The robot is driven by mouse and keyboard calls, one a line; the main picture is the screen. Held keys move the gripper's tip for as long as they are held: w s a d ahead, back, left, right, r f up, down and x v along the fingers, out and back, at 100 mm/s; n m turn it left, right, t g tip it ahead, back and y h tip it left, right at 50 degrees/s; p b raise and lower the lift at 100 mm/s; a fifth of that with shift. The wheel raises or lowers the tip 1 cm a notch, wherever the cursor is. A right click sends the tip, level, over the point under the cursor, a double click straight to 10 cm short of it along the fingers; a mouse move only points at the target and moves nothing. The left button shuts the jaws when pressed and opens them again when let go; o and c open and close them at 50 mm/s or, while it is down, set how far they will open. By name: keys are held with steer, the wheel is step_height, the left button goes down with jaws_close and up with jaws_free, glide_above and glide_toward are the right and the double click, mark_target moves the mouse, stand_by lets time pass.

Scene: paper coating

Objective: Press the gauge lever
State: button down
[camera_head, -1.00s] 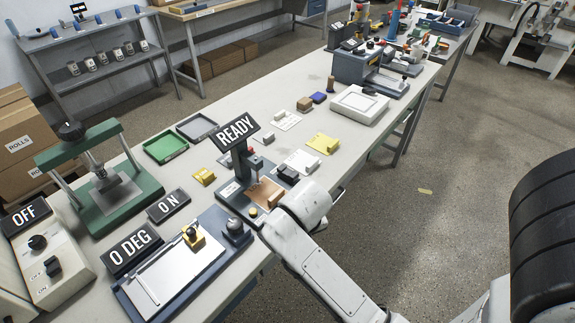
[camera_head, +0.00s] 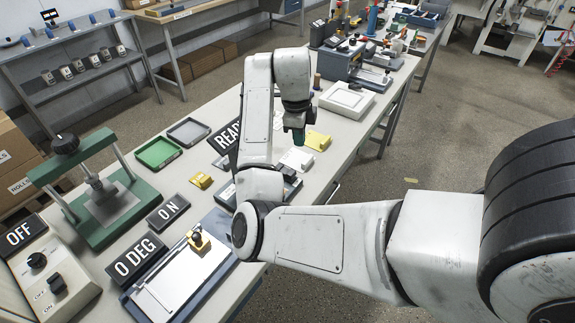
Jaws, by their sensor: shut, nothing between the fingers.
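The gauge with the READY sign (camera_head: 226,137) stands in the middle of the bench. My forearm covers most of it. Part of its dark base (camera_head: 226,194) shows to the left of my arm. I take this for the gauge, and its lever cannot be made out. My arm rises over it and bends down on the right. My gripper (camera_head: 298,136) points down from the wrist above the bench, beside a yellow block (camera_head: 317,141) and a white block (camera_head: 297,159). It is small and dark here, shut and empty.
A green press (camera_head: 110,215), a switch box (camera_head: 50,270) and a 0 DEG plate board (camera_head: 180,275) stand to the left. Green (camera_head: 159,152) and grey (camera_head: 189,131) trays lie behind. A white box (camera_head: 347,100) and more machines stand farther right.

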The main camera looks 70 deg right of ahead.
mark_target(292, 173)
steer(key=w+r+m, duration=0.1)
steer(key=m, duration=0.1)
steer(key=w+r+m+y, duration=0.1)
steer(key=m, duration=0.1)
steer(key=shift+r, duration=0.2)
steer(key=shift+f, duration=0.1)
step_height(292, 173, down, 14)
steer(key=shift+s+r+p, duration=0.1)
steer(key=shift+p, duration=0.8)
steer(key=shift+t, duration=0.3)
